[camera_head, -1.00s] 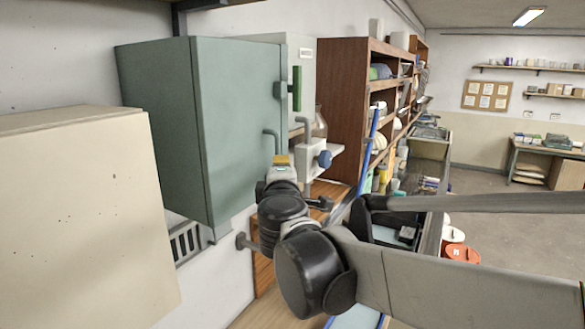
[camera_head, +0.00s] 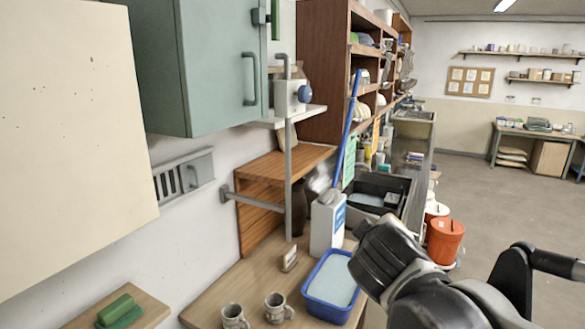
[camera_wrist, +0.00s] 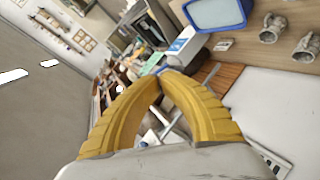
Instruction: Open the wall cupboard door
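A grey-green wall cupboard (camera_head: 215,65) hangs at the upper left in the head view, cut off by the top edge. Its door looks shut. A grey bar handle (camera_head: 249,78) stands upright near the door's right edge. In the wrist view my gripper (camera_wrist: 162,74) shows two curved yellow fingers whose tips meet, with nothing seen between them. The gripper itself is out of the head view, where only my dark arm links show at the lower right. The cupboard is not clearly seen in the wrist view.
A cream box-like cabinet (camera_head: 70,140) fills the left side. A white shelf (camera_head: 290,117) on a grey post stands right of the cupboard. Below are a wooden counter (camera_head: 225,285), mugs, a white jug (camera_head: 327,225) and a blue tub (camera_head: 331,287). Open floor lies right.

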